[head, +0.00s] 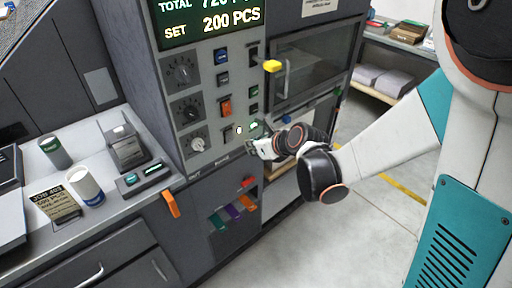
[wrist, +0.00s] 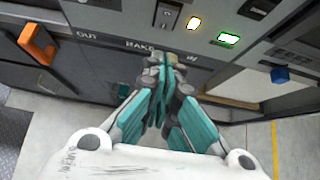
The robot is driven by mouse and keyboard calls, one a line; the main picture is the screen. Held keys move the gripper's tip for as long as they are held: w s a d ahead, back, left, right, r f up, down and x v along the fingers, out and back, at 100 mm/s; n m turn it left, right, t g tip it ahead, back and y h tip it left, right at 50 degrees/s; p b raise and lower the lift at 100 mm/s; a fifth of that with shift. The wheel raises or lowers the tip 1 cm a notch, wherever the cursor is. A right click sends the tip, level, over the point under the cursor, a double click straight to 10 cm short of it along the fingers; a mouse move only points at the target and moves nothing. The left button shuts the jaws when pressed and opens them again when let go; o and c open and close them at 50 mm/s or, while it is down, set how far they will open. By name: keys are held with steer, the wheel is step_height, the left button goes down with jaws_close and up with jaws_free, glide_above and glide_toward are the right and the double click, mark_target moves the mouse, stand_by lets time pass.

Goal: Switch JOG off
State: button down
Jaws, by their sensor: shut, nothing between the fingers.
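The grey machine's control panel (head: 205,125) faces me in the head view. I cannot read a JOG label in either view. Low on the panel a dark switch (head: 228,134) sits left of a lit whitish lamp (head: 239,129) and a lit green one (head: 254,126). The wrist view shows a dark switch (wrist: 167,15), a lit yellow-white lamp (wrist: 193,22) and a lit green lamp (wrist: 229,38). My gripper (head: 260,149) is shut and empty, just below these; its fingertips (wrist: 166,62) meet in front of the lower panel edge. I cannot tell whether they touch it.
An orange handle (head: 171,204) sticks out at lower left. A counter (head: 110,190) holds cups and a small device. The floor (head: 335,240) at right is clear.

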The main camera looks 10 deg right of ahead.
mark_target(231, 140)
steer(key=shift+w+a+f+b, duration=0.4)
steer(key=shift+w+a, duration=0.35)
steer(key=shift+w, duration=0.35)
steer(key=shift+w+a+f+b, duration=0.25)
steer(key=shift+w+a+f, duration=0.2)
steer(key=shift+w+a, duration=0.5)
steer(key=shift+w+a+f+b, duration=0.35)
steer(key=shift+w+a+f, duration=0.15)
steer(key=shift+w, duration=0.75)
